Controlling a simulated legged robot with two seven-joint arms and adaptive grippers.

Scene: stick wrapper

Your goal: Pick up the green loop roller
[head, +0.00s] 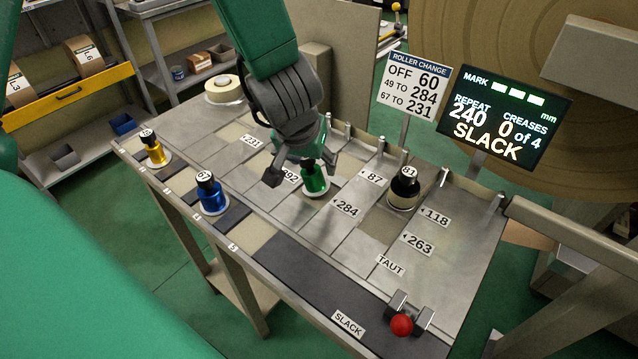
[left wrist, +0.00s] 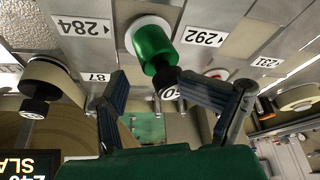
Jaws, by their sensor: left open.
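The green loop roller (head: 314,181) stands upright on the metal table, between the 292 and 284 labels. It has a white base ring and a black top partly hidden by my gripper in the head view. My left gripper (head: 302,172) comes down from above, its fingers open around the roller's upper part. In the left wrist view the green roller (left wrist: 153,48) stands beyond the open fingers (left wrist: 166,92), its black top near the space between them. I cannot tell whether a finger touches it. My right gripper is not in view.
A blue roller (head: 211,194) and a yellow roller (head: 155,151) stand to the left. A black-topped roller (head: 404,188) stands to the right, near short posts. A sign (head: 413,85) and a display reading SLACK (head: 505,114) rise behind. A red knob (head: 401,325) sits at the front right.

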